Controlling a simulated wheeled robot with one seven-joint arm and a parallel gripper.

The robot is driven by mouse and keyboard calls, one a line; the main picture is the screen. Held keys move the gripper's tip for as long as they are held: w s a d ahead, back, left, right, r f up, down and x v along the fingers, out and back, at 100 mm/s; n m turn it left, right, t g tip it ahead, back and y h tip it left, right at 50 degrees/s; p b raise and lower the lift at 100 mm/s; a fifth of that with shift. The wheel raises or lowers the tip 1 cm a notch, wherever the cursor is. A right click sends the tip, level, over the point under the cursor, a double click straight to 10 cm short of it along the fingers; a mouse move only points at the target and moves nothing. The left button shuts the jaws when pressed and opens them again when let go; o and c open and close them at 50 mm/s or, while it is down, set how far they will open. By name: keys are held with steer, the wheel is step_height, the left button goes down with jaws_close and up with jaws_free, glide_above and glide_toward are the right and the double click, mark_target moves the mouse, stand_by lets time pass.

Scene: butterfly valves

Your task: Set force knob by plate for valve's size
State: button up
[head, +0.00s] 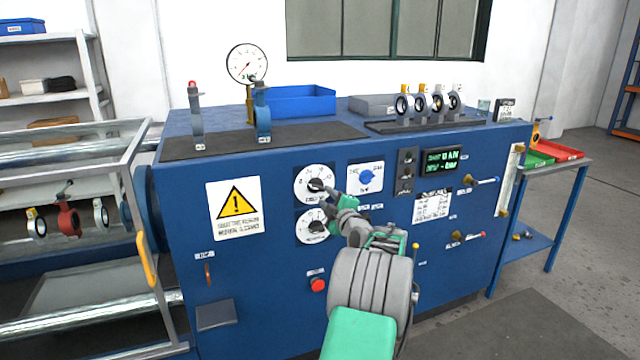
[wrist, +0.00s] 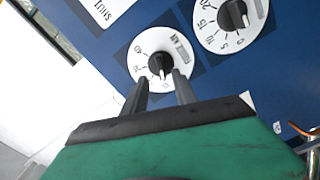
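Two white dials with black pointer knobs sit one above the other on the blue panel: the upper dial (head: 307,182) and the lower dial (head: 305,224). In the wrist view the picture is turned, and the upper dial (wrist: 143,53) lies just beyond my gripper (wrist: 160,79). The gripper is open, its two fingers apart and pointing at that dial's black knob (wrist: 160,63); contact cannot be told. The lower dial (wrist: 208,18) shows beside it. Dial names are too small to read. A white text plate (head: 432,206) is right of my arm; its text is unreadable.
A blue selector knob (head: 366,177) and green display (head: 441,160) are right of the dials. A red button (head: 318,285) is below. A warning sign (head: 237,210) is left.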

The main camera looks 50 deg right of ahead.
mark_target(319, 189)
steer(key=x, duration=0.6)
steer(key=shift+p, duration=0.3)
steer(key=shift+a, duration=0.1)
steer(key=shift+c, duration=0.4)
jaws_close()
